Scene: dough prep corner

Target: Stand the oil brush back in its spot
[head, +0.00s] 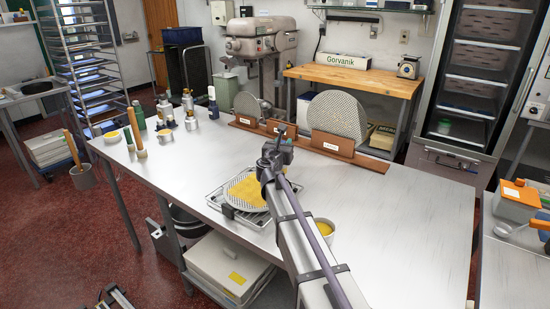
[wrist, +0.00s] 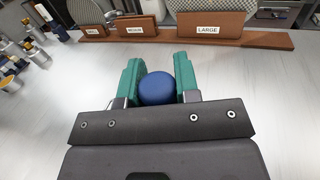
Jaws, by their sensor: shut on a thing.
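My gripper (wrist: 159,86) has green fingers closed on the sides of a blue round-ended thing (wrist: 158,89) in the wrist view. Only its rounded end shows; the rest is hidden, so I cannot confirm from its shape that it is the oil brush. In the head view my wrist is over the middle of the steel table (head: 410,215), and the arm hides the held thing. A group of bottles and small pots (head: 190,121) stands at the table's far left. I cannot make out an empty brush spot.
A wooden rack (head: 333,145) with labelled slots and round perforated discs (head: 338,112) runs along the back edge. A perforated disc with a yellow patch (head: 246,190) lies on a wire rack left of my arm. A bowl (head: 324,227) stands right of it. The table's right side is clear.

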